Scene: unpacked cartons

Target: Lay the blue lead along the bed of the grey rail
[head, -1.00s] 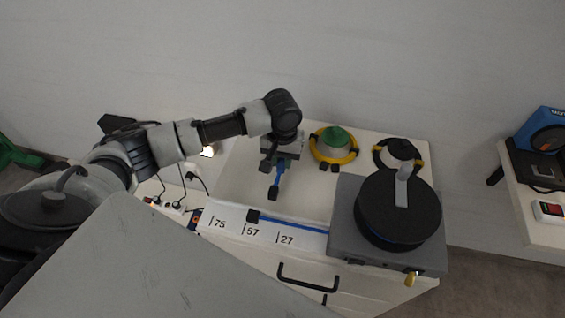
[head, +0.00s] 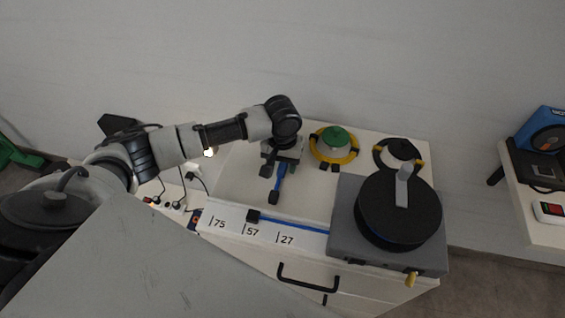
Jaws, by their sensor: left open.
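The blue lead (head: 292,224) comes from the left side of a grey box with a black drum (head: 398,208). It runs left along the cabinet's front edge to a black end piece (head: 253,216). My left gripper (head: 270,184) is open, above the white top behind the lead and apart from it. A short blue piece with a black tip shows at this gripper; I cannot tell whether it is part of the finger. I cannot clearly make out a grey rail. My right gripper is not in view.
A yellow ring around a green-topped dome (head: 334,145) and a black ring (head: 398,153) stand at the back. The white top (head: 240,185) left of my gripper is clear. A power strip (head: 172,207) with cables lies left. Another table (head: 540,232) stands right.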

